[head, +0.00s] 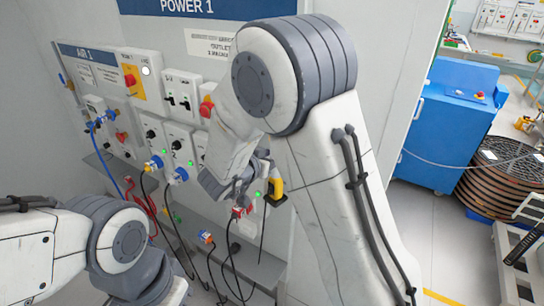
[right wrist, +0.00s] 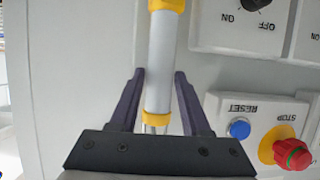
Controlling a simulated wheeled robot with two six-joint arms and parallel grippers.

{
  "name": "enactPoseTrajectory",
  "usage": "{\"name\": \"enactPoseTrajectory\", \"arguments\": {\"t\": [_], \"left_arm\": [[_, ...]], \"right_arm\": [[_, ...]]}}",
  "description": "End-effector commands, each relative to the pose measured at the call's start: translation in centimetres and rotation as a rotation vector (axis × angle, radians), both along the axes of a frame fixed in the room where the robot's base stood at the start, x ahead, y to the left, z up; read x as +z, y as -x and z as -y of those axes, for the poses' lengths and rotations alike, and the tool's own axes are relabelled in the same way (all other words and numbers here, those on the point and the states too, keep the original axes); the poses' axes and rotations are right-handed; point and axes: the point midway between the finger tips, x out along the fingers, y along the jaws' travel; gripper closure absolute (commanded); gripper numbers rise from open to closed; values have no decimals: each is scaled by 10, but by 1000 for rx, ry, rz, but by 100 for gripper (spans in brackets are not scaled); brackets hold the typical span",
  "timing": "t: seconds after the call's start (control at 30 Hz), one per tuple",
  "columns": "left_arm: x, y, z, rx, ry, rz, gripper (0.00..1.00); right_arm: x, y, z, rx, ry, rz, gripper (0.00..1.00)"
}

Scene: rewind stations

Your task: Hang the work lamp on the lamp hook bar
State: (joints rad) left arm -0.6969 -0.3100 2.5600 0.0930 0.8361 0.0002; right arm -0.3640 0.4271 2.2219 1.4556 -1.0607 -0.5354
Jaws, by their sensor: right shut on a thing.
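The work lamp (right wrist: 160,65) is a pale tube with yellow ends, seen in the right wrist view. My right gripper (right wrist: 159,75) is shut on it, with one dark finger on each side of the tube. In the head view my right gripper (head: 238,188) is in front of the wall panels, partly hidden by its own arm. A yellow piece (head: 277,188) shows beside it; I cannot tell if it is part of the lamp. My left arm is at lower left, with its fingers out of view. I cannot make out the lamp hook bar.
Switch boxes (head: 180,92) and red stop buttons line the wall. A stop and reset panel (right wrist: 262,130) is close to the lamp in the wrist view. Cables with plugs (head: 207,237) hang below. A blue cabinet (head: 445,125) and a coiled reel (head: 497,178) stand at right.

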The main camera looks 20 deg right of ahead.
Motion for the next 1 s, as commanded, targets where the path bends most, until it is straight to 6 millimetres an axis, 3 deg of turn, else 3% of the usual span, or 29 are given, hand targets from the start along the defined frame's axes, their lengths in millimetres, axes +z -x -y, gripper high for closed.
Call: {"name": "enactPoseTrajectory", "arguments": {"t": [0.2, 0.23, 0.3, 0.33, 0.7, 1.0], "left_arm": [[0, 0, 0, 0, 0, 0, 100], [0, 0, 0, 0, 0, 0, 100], [0, 0, 0, 0, 0, 0, 100], [0, 0, 0, 0, 0, 0, 100], [-1, 0, 0, 0, 0, 0, 100], [-12, 0, 0, 2, 0, 0, 100]], "right_arm": [[1, 0, 0, 0, 2, 3, 100], [1, 0, 0, 0, 2, 3, 49], [1, 0, 0, 0, 2, 3, 22], [1, 0, 0, 0, 2, 3, 18], [1, 3, -4, 1, 0, 0, 18], [21, 34, -41, 6, -2, 4, 18]]}}
